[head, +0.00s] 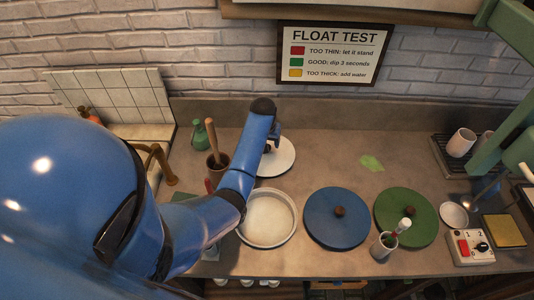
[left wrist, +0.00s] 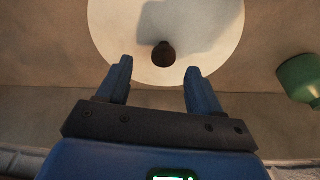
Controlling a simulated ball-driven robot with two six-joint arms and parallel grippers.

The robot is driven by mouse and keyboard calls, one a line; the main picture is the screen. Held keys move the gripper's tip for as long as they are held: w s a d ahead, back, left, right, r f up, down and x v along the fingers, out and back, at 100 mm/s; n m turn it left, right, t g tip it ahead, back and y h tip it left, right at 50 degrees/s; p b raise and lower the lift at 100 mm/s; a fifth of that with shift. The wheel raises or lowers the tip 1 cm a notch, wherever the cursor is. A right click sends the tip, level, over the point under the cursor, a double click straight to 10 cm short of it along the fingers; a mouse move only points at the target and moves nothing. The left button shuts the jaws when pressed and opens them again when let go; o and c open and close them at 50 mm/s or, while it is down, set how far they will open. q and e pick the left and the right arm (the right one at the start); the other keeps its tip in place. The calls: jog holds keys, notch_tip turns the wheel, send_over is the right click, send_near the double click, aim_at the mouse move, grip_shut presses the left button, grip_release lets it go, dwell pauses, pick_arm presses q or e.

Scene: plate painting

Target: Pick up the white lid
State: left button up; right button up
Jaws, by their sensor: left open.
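The white lid (head: 283,158) is a round disc lying on the counter, back left of centre in the head view. My left arm partly covers it there. In the left wrist view the lid (left wrist: 112,30) shows as a large white disc with a dark round knob (left wrist: 164,54). My left gripper (head: 272,145) is at the lid. In the left wrist view its fingers (left wrist: 159,64) are open and spread on either side of the knob, with nothing held. I cannot tell the exact height of the fingers above the lid. My right gripper is not in view.
A round white-rimmed basin (head: 267,218) is in front of the lid. A blue lid (head: 337,225) and a green lid (head: 418,213) lie to the right. A brown pot (head: 217,168) and a green bottle (head: 200,138) stand left. The counter right of the white lid is mostly clear.

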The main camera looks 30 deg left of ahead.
pick_arm(q)
jog(key=shift+a+x, duration=0.15)
jog(key=shift+x, duration=0.95)
jog(key=shift+a+x, duration=0.1)
jog(key=shift+x, duration=0.95)
grip_shut()
